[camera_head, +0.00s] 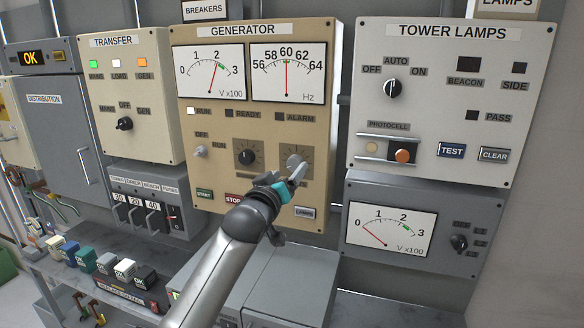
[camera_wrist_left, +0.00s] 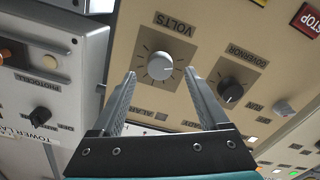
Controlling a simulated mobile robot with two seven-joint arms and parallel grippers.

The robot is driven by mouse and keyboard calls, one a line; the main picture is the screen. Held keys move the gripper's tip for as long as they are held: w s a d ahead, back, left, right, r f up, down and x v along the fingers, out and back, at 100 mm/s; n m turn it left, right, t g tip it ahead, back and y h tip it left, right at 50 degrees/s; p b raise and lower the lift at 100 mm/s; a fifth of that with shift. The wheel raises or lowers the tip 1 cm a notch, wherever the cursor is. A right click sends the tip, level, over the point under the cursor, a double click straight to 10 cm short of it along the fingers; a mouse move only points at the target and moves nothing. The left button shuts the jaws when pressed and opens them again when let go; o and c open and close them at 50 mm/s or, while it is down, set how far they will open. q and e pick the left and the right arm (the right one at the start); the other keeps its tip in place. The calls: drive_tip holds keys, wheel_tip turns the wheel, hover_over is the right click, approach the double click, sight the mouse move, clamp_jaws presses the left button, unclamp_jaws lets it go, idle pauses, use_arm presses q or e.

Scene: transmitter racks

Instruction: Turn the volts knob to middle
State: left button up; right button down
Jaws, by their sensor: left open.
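The volts knob (camera_wrist_left: 160,66) is a round light grey knob on the beige generator panel, with a "VOLTS" label beside it and tick marks around it. In the head view it is partly hidden by my left gripper (camera_head: 291,178), which is at the lower right of the generator panel (camera_head: 218,117). In the left wrist view, turned upside down, the open fingers (camera_wrist_left: 160,74) lie on either side of the knob, with gaps between. I cannot tell whether they reach past its face. The knob's exact pointer direction is unclear. My right gripper is not in view.
The black governor knob (camera_wrist_left: 230,90) sits close beside the volts knob. The red stop button (camera_head: 235,198) and green start button (camera_head: 204,195) are below. The generator volts meter (camera_head: 210,72) reads a little above 2. The tower lamps panel (camera_head: 440,100) stands to the right.

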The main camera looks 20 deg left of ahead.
sight(294, 166)
use_arm(q)
drive_tip(key=shift+w+d, duration=0.1)
drive_tip(key=shift+w, duration=1.7)
clamp_jaws()
